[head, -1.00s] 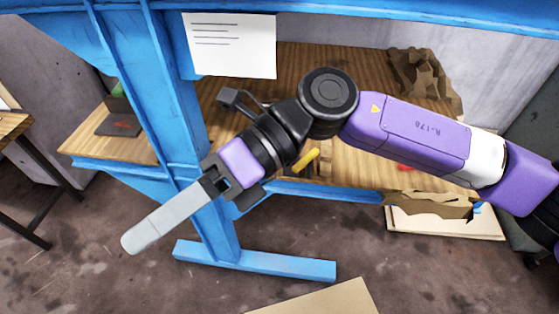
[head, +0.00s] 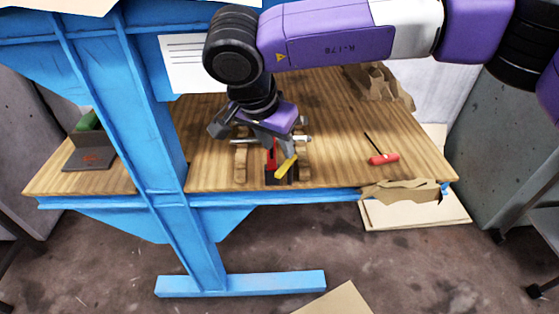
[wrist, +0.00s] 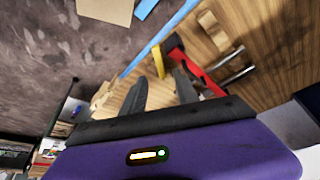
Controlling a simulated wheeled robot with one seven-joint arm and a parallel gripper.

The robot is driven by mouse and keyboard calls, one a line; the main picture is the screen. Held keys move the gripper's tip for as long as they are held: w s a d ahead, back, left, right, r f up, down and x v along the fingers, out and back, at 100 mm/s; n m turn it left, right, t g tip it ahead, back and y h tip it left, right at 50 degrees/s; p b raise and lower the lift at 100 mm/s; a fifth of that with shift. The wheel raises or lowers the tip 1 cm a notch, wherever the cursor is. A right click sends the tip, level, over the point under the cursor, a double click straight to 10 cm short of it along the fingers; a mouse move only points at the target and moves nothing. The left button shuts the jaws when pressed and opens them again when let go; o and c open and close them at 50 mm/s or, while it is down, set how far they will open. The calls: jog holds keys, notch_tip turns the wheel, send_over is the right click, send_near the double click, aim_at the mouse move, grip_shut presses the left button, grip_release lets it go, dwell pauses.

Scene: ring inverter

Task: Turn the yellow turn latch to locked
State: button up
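The yellow turn latch (head: 287,166) sits at the front edge of the wooden bench, slanting up to the right over a dark base (head: 281,180). A red part (head: 271,157) stands beside it. In the wrist view the yellow latch (wrist: 158,61) lies just beyond my fingertips, with the red part (wrist: 203,79) to its right. My gripper (wrist: 160,82) is open and empty, its two dark fingers apart. In the head view my gripper (head: 268,136) is just above and behind the latch, and the fingertips are hard to make out. I cannot tell whether they touch anything.
Wooden blocks (head: 241,163) with a metal rod (head: 301,139) flank the latch. A red-handled screwdriver (head: 384,159) lies to the right on the bench (head: 340,172). A blue upright (head: 150,150) stands left. Torn cardboard (head: 405,191) hangs at the front right edge.

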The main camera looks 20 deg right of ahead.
aim_at(286, 165)
jog(key=x, duration=0.7)
jog(key=shift+d+f, duration=0.1)
jog(key=shift+f, duration=0.1)
grip_shut()
